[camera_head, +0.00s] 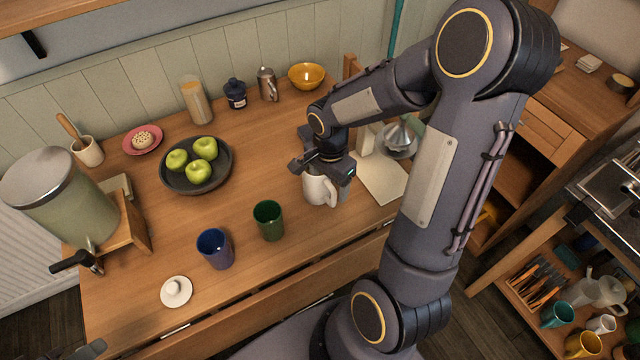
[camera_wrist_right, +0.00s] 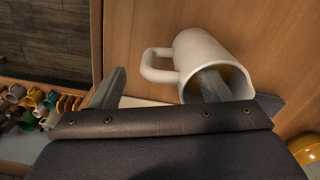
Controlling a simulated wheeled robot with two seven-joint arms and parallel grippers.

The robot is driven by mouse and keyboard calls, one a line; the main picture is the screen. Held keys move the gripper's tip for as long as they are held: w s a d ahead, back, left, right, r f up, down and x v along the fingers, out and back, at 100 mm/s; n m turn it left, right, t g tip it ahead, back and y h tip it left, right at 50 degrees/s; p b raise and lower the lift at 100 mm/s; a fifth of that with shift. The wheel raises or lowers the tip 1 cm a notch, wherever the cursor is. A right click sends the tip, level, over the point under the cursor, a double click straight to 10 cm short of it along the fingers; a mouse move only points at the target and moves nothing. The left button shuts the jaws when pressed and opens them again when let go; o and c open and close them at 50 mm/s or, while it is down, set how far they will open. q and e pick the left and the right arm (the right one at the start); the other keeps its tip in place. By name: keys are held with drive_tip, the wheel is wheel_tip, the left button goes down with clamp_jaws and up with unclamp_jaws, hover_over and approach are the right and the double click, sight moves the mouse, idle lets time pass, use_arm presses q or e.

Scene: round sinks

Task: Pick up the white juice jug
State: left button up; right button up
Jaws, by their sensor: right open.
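The white juice jug (camera_head: 318,189) stands on the wooden table, below my right gripper (camera_head: 322,168). In the right wrist view the jug (camera_wrist_right: 205,50) shows its open mouth and its handle on the left. My right gripper (camera_wrist_right: 160,86) is open there. One finger overlaps the jug's mouth and looks to reach inside it; the other is outside, beyond the handle. I cannot tell whether either finger touches the jug. The gripper hides the jug's top in the head view. A dark part at the bottom left corner looks like my left gripper (camera_head: 80,350); its jaws are unclear.
A green cup (camera_head: 268,220) and a blue cup (camera_head: 215,248) stand left of the jug. A dark bowl (camera_head: 183,183) holds green apples. A pale board (camera_head: 385,185) lies right of the jug. A large dispenser (camera_head: 70,215) stands at the left edge.

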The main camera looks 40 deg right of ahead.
wheel_tip(320, 180, down, 2)
drive_tip(key=shift+f, duration=0.1)
drive_tip(key=c, duration=1.4)
